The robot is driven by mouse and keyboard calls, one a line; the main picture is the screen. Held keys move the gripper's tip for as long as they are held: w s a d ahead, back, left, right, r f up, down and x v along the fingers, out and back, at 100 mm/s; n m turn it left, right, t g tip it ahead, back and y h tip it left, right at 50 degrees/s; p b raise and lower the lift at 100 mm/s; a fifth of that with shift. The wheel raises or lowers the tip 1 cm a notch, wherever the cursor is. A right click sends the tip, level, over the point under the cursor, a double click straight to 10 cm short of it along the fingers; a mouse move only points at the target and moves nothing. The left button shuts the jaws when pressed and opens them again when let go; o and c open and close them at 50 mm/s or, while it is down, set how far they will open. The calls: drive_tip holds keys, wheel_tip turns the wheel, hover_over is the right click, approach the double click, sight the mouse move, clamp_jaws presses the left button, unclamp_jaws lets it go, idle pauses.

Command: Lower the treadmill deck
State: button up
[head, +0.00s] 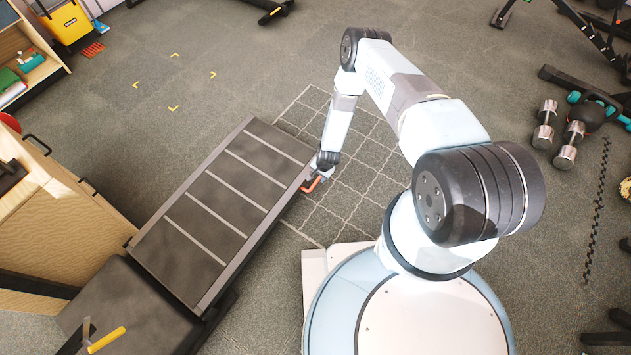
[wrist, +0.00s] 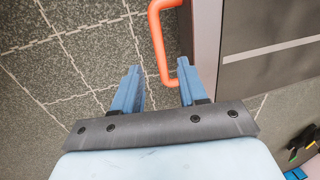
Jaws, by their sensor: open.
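The treadmill deck (head: 222,205) is a long dark panel with pale cross stripes, left of my arm in the head view. Its tilt is hard to tell. An orange-red handle (head: 311,184) sticks out from its right edge. My gripper (head: 320,174) is at this handle and partly covers it. In the wrist view the handle (wrist: 157,45) is a bent bar beside the deck's grey side rail (wrist: 206,45). My gripper (wrist: 157,84) is open there, its blue fingers apart. The handle's lower end lies between the fingertips, nearer the right one; contact cannot be told.
The treadmill's dark front housing (head: 130,310) with a yellow-handled lever (head: 107,340) is at the lower left. A wooden cabinet (head: 60,225) stands left of the deck. Dumbbells (head: 567,147) lie at the right. A taped floor grid (head: 345,190) beside the deck is bare.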

sight(316, 182)
drive_tip(key=shift+w+a+f, duration=0.1)
drive_tip(key=shift+a+f, duration=0.05)
drive_tip(key=shift+f, duration=0.95)
drive_tip(key=shift+w+a+f, duration=0.15)
drive_tip(key=shift+a+f, duration=0.05)
drive_tip(key=shift+f, duration=0.9)
drive_tip(key=shift+w+a+f, duration=0.1)
drive_tip(key=shift+a+f, duration=0.05)
drive_tip(key=shift+f, duration=0.95)
clamp_jaws()
